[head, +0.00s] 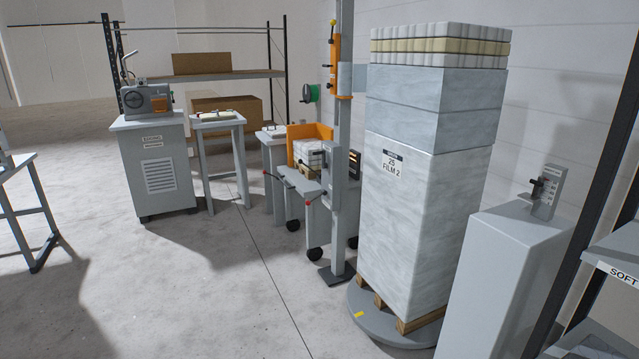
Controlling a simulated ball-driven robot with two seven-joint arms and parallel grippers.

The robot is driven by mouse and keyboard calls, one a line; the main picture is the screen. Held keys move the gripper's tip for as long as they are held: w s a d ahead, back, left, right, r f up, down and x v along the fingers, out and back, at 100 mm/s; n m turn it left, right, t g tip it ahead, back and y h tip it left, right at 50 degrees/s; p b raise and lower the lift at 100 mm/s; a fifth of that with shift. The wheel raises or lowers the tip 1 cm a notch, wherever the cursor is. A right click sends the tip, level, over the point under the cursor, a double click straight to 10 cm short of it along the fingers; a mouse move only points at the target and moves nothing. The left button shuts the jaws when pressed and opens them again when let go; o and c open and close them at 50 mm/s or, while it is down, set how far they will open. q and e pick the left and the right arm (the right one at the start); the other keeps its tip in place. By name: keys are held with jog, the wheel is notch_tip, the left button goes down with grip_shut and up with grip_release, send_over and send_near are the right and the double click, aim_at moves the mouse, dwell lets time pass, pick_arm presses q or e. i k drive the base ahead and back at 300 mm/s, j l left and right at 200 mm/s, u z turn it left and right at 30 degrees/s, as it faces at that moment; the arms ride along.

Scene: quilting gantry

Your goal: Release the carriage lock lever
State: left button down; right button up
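A grey upright mast (342,210) stands on a dark foot, left of a tall wrapped stack. An orange carriage (336,70) sits high on the mast, with a pale grey-blue piece at its right side. A small yellow knob (333,22) tops a short part at the carriage's upper end. A small dark handle (326,67) sticks out to the left of the carriage. I cannot tell which of these is the lock lever, or whether it is locked. Neither of my grippers is in view.
The wrapped stack (405,220) stands on a pallet over a round grey turntable (362,312). A wheeled cart (318,212) with red-tipped levers stands left of the mast. A grey pedestal (490,280) with a small lever unit (547,190) is at right.

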aim_at(333, 22)
jog(key=i+j, duration=0.1)
jog(key=i, duration=1.85)
jog(key=i+z, duration=0.4)
jog(key=i+j+z, duration=0.65)
jog(key=i+z, duration=0.2)
jog(key=i+j+z, duration=0.4)
jog(key=i+j, duration=0.05)
jog(key=j, duration=0.05)
